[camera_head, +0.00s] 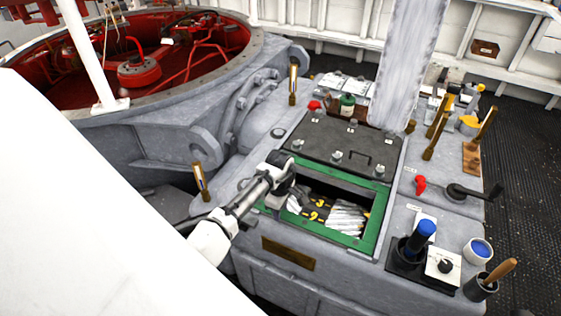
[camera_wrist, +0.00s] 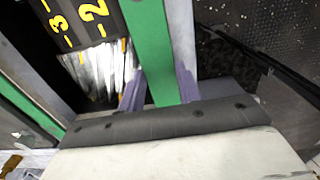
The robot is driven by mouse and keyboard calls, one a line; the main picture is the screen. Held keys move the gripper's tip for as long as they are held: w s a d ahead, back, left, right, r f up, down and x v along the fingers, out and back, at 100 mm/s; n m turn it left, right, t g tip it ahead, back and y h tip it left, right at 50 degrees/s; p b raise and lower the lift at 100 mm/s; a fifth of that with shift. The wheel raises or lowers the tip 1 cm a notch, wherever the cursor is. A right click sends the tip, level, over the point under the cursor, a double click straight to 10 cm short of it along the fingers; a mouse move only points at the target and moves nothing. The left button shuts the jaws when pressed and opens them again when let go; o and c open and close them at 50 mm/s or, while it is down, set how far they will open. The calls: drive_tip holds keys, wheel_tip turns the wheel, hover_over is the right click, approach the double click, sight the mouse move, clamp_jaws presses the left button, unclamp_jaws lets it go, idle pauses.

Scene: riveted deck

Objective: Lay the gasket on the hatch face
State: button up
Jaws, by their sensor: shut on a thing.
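The gasket is a flat green rectangular frame (camera_head: 376,215). It surrounds the opening in the grey hatch housing, in front of the dark bolted cover (camera_head: 335,146). My gripper (camera_wrist: 160,88) is shut on one green bar of the gasket (camera_wrist: 147,35), with a grey-purple finger on each side. In the head view, my wrist hides part of the gasket's left side. In the wrist view, the grey hatch face (camera_wrist: 181,35) shows along the outside of the held bar. It also shows inside the opposite green bar. I cannot tell whether the gasket touches the face or hovers slightly above.
Inside the opening are yellow numbers on black and a pale ribbed part (camera_head: 346,217). Brass uprights (camera_head: 293,84) stand around the housing.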

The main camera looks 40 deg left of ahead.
drive_tip(key=shift+f, duration=0.1)
drive_tip(key=o, duration=1)
drive_tip(key=shift+c, duration=0.2)
wheel_tip(320, 180, up, 14)
drive_tip(key=b, duration=0.3)
drive_tip(key=shift+s, duration=0.2)
drive_tip(key=shift+f, duration=0.1)
